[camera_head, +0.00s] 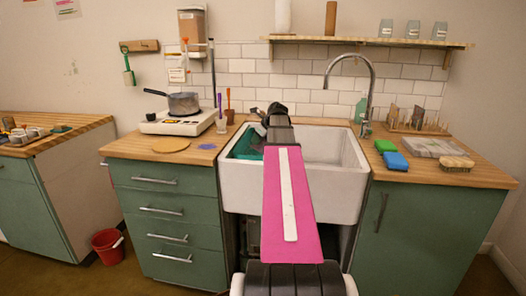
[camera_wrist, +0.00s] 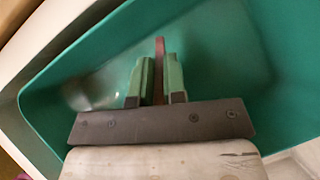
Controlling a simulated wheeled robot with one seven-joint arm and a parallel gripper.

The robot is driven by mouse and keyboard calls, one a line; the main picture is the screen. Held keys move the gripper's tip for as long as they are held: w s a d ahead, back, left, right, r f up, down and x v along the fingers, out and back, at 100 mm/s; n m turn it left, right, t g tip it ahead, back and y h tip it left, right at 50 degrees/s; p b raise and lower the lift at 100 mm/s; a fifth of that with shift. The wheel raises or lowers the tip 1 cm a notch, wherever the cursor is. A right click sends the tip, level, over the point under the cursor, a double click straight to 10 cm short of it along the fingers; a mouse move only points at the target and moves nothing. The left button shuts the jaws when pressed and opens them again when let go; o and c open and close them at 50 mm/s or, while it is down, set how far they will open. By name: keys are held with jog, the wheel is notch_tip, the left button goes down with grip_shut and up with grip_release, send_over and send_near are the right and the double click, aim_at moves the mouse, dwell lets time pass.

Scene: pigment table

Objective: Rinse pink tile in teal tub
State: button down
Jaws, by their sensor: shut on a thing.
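The teal tub (camera_head: 248,145) sits in the left part of the white sink, partly hidden behind my arm. In the wrist view its teal walls and floor (camera_wrist: 225,50) fill most of the picture. My gripper (camera_wrist: 159,80) points down into the tub, its two green-padded fingers shut on a thin, dull reddish piece seen edge-on, which I take as the pink tile (camera_wrist: 159,47). The tile stands out past the fingertips. Whether it touches the tub floor or water, I cannot tell. In the head view the tile is hidden behind my arm.
The white sink (camera_head: 337,179) has free room right of my arm. The tap (camera_head: 372,90) arches behind it. A hot plate with a pot (camera_head: 184,103) stands on the left counter. Green and blue blocks (camera_head: 395,161) and a wooden rack (camera_head: 418,123) are on the right counter.

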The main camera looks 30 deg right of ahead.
dwell(0.4)
notch_tip(320, 180, up, 16)
dwell(1.9)
dwell(2.0)
jog(key=shift+r, duration=2)
